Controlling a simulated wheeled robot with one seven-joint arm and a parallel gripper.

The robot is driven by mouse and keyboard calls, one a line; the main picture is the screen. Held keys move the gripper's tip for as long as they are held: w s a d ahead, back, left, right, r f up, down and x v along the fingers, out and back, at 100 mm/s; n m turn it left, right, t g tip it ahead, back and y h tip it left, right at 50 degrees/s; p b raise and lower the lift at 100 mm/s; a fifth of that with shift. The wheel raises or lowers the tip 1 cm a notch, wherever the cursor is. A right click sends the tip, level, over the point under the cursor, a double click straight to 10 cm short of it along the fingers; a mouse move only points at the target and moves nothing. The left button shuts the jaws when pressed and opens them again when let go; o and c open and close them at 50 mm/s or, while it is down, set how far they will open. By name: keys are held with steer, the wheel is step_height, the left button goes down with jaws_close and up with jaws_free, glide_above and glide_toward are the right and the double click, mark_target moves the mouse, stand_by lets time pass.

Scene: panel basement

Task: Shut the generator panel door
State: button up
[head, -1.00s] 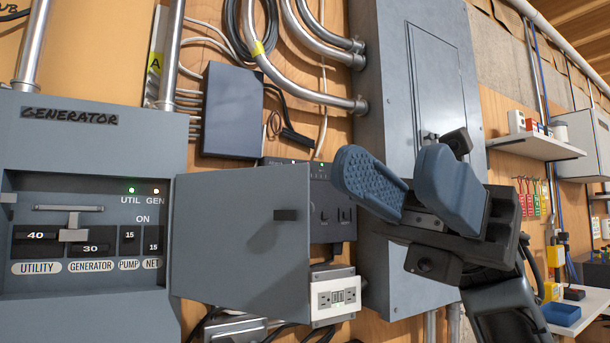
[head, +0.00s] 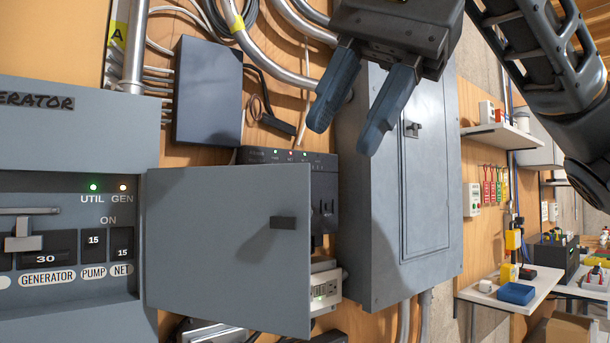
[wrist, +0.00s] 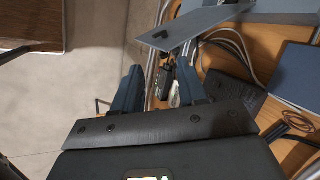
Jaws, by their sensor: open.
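The generator panel (head: 60,130) is at the left of the head view, with its switches showing. Its grey door (head: 215,235) stands open, swung out to the right from the panel's right edge. A small dark handle (head: 283,222) is near the door's free edge. The door also shows at the top of the wrist view (wrist: 205,22). My gripper (head: 345,120) is open and empty, above and to the right of the door, with its blue fingers pointing down. It is apart from the door.
A dark box (head: 208,90) with cables is mounted on the wall above the door. A large grey cabinet (head: 385,210) stands right of the door. A white outlet box (head: 325,285) is partly behind the door. Shelves (head: 515,140) are at the right.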

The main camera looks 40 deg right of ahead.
steer(key=w+f+h+p, duration=0.1)
steer(key=w+f, duration=0.2)
steer(key=f, duration=0.3)
steer(key=shift+w+a, duration=0.35)
steer(key=shift+a, duration=0.1)
steer(key=shift+c, duration=0.3)
jaws_close()
